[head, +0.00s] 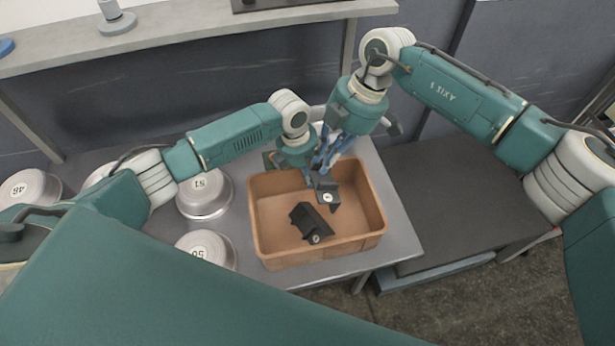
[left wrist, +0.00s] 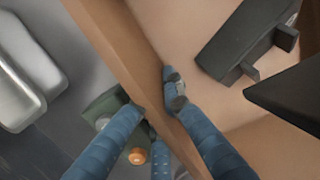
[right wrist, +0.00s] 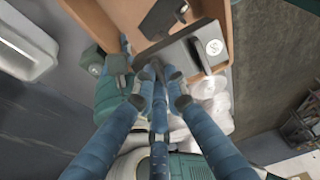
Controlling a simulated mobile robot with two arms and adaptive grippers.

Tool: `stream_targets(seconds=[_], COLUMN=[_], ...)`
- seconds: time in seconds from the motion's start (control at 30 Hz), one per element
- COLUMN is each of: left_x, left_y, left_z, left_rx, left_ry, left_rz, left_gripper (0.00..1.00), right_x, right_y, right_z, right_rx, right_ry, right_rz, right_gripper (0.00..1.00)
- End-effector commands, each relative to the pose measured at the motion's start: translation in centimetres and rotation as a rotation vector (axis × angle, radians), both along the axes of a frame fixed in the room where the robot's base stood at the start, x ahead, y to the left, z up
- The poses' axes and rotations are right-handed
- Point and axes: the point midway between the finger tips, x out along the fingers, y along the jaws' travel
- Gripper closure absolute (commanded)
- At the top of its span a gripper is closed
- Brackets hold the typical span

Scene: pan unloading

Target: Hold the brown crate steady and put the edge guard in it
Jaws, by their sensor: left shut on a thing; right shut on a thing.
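The brown crate (head: 262,232) stands on the grey table. My left gripper (left wrist: 156,92) is shut on the crate's far wall, one finger inside and one outside; the same wall shows in the left wrist view (left wrist: 118,42). My right gripper (right wrist: 158,92) is shut on a black edge guard (head: 327,193) with a round white label, holding it over the crate's far part. The held guard also shows in the right wrist view (right wrist: 200,57). A second black guard (head: 308,219) lies on the crate floor, nearer the front; it shows in the left wrist view (left wrist: 238,42).
Several round metal pans (head: 204,196) with number labels stand left of the crate. A dark mat surface (head: 440,195) lies to the right. A long shelf (head: 190,30) runs along the back. The crate's right part is clear.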

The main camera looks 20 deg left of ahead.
Motion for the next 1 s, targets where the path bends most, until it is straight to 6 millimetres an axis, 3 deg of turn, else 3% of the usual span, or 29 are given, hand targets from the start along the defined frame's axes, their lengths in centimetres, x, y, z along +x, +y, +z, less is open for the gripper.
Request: stream_targets(seconds=[1.0], left_x=[0.1], left_y=[0.0], left_z=[0.1], left_rx=[-0.001], left_ry=[-0.003], left_rz=[0.0], left_gripper=[1.0], right_x=[0.0], right_y=[0.0], right_z=[-7.1], right_rx=[0.0], right_ry=[0.0], right_rz=[0.001], right_gripper=[1.0])
